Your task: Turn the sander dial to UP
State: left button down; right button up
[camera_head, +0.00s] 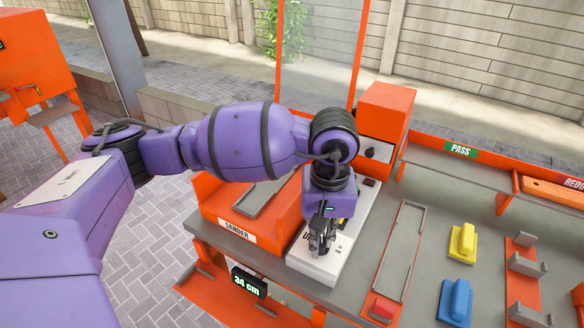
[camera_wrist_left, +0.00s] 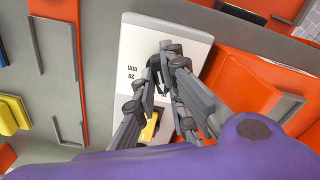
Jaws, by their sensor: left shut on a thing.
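The sander's white control panel (camera_head: 322,265) lies at the front of the orange machine in the head view. It also shows in the left wrist view (camera_wrist_left: 135,45) with dark lettering that is too small to read surely. My left gripper (camera_head: 321,238) points down onto this panel. In the left wrist view its fingers (camera_wrist_left: 164,62) are closed around a dark dial (camera_wrist_left: 155,72). The fingers cover most of the dial, so its pointing direction cannot be told. My right gripper is out of view.
Right of the panel are a grey rail frame (camera_head: 401,252), a yellow block (camera_head: 463,242) and a blue block (camera_head: 455,302). An orange box (camera_head: 384,115) rises behind.

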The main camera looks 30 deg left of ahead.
aim_at(322, 239)
pick_arm(q)
jog(key=shift+r, duration=0.1)
jog(key=n, duration=0.4)
jog(key=shift+w+n+b, duration=0.1)
jog(key=shift+n+b, duration=0.2)
jog(key=shift+n, duration=1.9)
jog(key=shift+r, duration=0.1)
jog(key=c, duration=1.8)
grip_release()
notch_tip(322, 239, up, 12)
